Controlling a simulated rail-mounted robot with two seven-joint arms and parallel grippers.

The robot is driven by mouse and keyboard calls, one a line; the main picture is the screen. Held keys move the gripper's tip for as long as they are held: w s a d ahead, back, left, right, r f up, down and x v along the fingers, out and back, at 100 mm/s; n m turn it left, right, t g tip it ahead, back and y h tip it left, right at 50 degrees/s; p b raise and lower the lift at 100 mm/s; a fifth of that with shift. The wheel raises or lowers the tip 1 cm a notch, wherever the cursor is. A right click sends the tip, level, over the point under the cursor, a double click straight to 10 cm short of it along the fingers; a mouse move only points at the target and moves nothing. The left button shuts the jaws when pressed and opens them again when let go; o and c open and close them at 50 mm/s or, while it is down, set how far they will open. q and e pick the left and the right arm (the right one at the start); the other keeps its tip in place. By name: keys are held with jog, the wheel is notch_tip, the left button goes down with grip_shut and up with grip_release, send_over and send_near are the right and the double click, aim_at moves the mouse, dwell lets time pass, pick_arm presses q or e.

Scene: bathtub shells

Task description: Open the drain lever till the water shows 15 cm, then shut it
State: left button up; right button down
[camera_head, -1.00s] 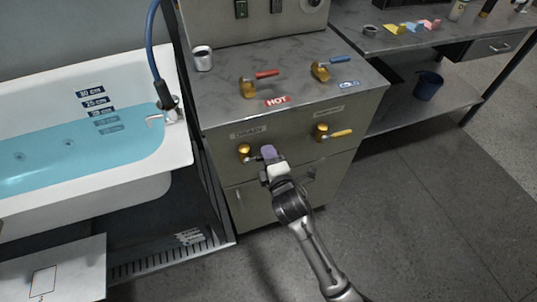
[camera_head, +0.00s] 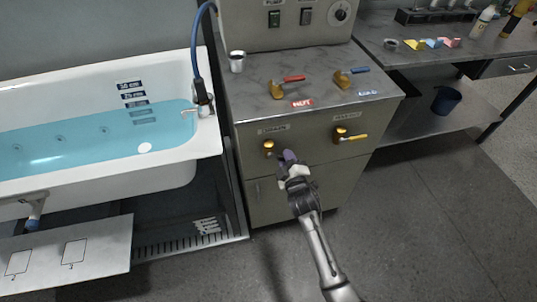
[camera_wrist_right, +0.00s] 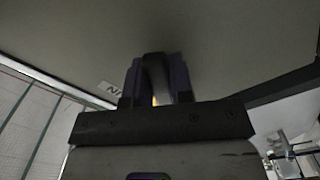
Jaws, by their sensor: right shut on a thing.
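The drain valve (camera_head: 269,149) is a brass fitting on the cabinet front, below a label that seems to read DRAIN (camera_head: 274,129). My right gripper (camera_head: 289,157) is at its right side, shut on the drain lever. In the wrist view the lever handle (camera_wrist_right: 157,72) stands between the two purple fingers. Much of the lever is hidden by the gripper. The bathtub (camera_head: 208,140) holds blue water (camera_head: 70,135). On the depth scale (camera_head: 133,95), the 30 and 25 cm plates are above water; lower plates look submerged. My left gripper is not in view.
A similar valve with a yellow handle (camera_head: 354,138) is to the right. Red (camera_head: 292,78) and blue (camera_head: 358,70) handled taps and a metal cup (camera_head: 237,61) are on the cabinet top. The floor at right is clear.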

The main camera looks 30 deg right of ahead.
jog(key=shift+a+f+m+p, duration=0.25)
jog(key=shift+a+m+p, duration=0.05)
jog(key=shift+m, duration=0.5)
jog(key=shift+w+a+f+m+p, duration=0.15)
jog(key=shift+f+m+p, duration=0.1)
jog(key=shift+m, duration=0.3)
jog(key=shift+a+f+m+p, duration=0.15)
jog(key=shift+f+m+p, duration=0.1)
jog(key=shift+m, duration=0.3)
jog(key=c, duration=1)
grip_release()
jog(key=shift+a, duration=0.1)
